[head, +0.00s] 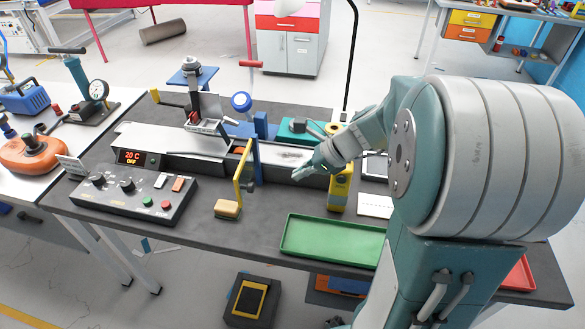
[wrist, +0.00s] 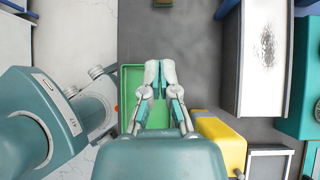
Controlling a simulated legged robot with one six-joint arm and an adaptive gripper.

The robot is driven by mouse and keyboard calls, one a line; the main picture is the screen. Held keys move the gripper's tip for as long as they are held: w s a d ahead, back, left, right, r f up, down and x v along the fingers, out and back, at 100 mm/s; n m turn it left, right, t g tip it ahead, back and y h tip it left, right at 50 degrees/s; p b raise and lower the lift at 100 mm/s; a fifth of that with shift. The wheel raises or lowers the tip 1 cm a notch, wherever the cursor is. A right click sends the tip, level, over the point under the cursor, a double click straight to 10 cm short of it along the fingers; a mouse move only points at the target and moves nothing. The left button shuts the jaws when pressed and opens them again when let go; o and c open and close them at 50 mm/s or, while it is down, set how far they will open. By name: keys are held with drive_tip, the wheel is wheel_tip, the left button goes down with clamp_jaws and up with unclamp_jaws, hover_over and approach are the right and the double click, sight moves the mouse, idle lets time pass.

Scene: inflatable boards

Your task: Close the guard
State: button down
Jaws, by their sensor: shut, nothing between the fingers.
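A machine with a long grey bed (head: 180,140) stands on the dark table. My gripper (head: 302,173) is shut and empty, in front of the plate and right of the yellow piece.
A green tray (head: 330,238) lies at the table's front. A yellow block (head: 340,188) stands close to my gripper. A sponge-like block (head: 227,208) lies left of the tray. A control box (head: 130,197) with display sits front left. Bare tabletop lies between sponge and tray.

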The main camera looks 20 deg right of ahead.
drive_tip(key=w+a+f, duration=0.5)
drive_tip(key=a, duration=0.2)
drive_tip(key=shift+a+f, duration=0.2)
drive_tip(key=shift+a, duration=0.1)
drive_tip(key=shift+d, duration=0.15)
